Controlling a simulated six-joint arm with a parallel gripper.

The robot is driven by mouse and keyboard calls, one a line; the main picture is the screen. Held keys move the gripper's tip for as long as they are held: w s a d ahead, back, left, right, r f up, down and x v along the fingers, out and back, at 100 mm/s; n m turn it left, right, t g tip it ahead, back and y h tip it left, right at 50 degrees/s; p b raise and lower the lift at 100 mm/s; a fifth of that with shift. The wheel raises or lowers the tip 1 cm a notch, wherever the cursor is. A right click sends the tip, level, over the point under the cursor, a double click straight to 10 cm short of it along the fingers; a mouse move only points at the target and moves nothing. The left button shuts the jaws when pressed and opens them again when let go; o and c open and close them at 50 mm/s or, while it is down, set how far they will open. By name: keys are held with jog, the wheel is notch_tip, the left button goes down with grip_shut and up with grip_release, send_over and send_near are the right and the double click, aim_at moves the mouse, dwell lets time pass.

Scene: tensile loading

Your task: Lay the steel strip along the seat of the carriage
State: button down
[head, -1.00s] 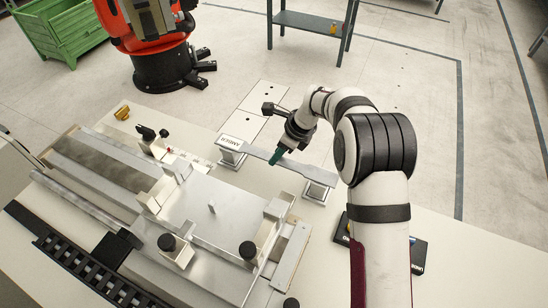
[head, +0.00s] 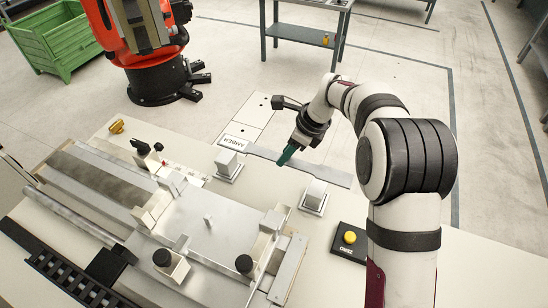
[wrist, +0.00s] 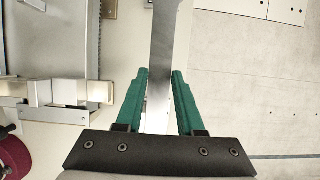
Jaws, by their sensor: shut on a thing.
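The steel strip (head: 325,171) is a long grey flat bar with wider ends. My gripper (head: 283,160), with green fingers, is shut on the strip near its middle. The strip is raised above two grey support blocks, a left one (head: 228,164) and a right one (head: 315,196). In the wrist view the strip (wrist: 163,45) runs lengthwise between the fingertips (wrist: 159,72) and on beyond them. The carriage (head: 205,232) is the flat metal plate with clamps and black knobs, left of and nearer than the strip. I cannot make out its seat for certain.
A yellow button (head: 349,237) on a black box sits at the right. A black slotted rack (head: 70,280) lies at the front left. The bench between the support blocks is clear.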

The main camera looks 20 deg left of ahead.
jog(key=d+r, duration=0.1)
jog(key=d, duration=0.1)
jog(key=d+r, duration=0.2)
jog(key=d, duration=0.1)
jog(key=d+r, duration=0.1)
jog(key=d, duration=0.2)
jog(key=shift+w+r, duration=0.3)
jog(key=shift+r, duration=0.1)
jog(key=s+a+r, duration=0.3)
jog(key=s+a, duration=0.1)
jog(key=s, duration=0.2)
send_over(206, 217)
jog(key=d, duration=0.2)
notch_tip(206, 217, down, 4)
jog(key=x, duration=0.4)
jog(key=shift+d+f, duration=0.2)
jog(key=shift+d, duration=0.2)
jog(key=shift+f, duration=0.3)
jog(key=shift+f, duration=0.2)
jog(key=c, duration=0.5)
grip_release()
